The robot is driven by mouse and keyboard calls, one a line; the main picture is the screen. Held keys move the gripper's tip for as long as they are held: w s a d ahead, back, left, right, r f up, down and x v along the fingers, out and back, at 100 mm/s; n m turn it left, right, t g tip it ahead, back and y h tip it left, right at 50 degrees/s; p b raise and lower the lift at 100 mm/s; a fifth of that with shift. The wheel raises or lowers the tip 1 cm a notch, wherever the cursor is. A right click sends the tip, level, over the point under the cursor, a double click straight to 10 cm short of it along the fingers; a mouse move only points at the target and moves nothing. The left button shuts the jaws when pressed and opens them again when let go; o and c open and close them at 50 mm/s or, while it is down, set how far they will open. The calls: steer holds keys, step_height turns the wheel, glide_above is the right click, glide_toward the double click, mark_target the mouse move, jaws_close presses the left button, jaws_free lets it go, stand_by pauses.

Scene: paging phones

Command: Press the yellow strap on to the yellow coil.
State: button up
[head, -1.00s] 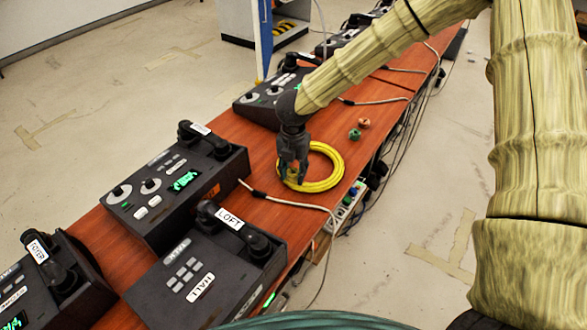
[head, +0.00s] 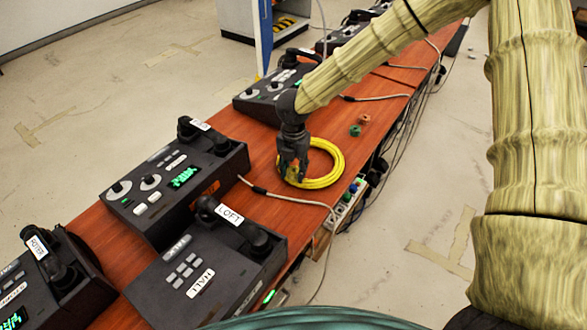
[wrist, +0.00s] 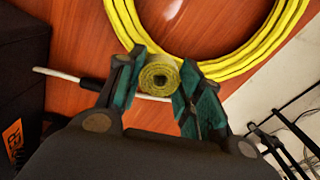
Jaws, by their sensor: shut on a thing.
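The yellow coil (head: 340,163) is a ring of cable lying flat on the red-brown table, and its near side also shows in the wrist view (wrist: 232,66). My gripper (head: 294,176) points down at the coil's near left edge. In the wrist view my gripper (wrist: 160,85) has its dark green fingers shut on the yellow strap (wrist: 158,76), a small olive-yellow roll seen end-on. The roll's edge borders the coil's cables in that view. I cannot tell whether it touches them.
Dark desk phones stand left of the coil, one of them (head: 175,183) nearby, and the LOFT phone (head: 215,260) closer. A pale cable (head: 285,196) lies by the coil. Small green (head: 355,131) and orange (head: 363,119) items lie right of it. The table's right edge is close.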

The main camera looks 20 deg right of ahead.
mark_target(293, 170)
steer(key=shift+f, duration=0.3)
stand_by(0.8)
steer(key=o, duration=0.8)
steer(key=shift+o, duration=0.5)
steer(key=o, duration=0.4)
steer(key=shift+r, duration=0.1)
steer(key=shift+r+p, duration=3)
steer(key=shift+r, duration=0.45)
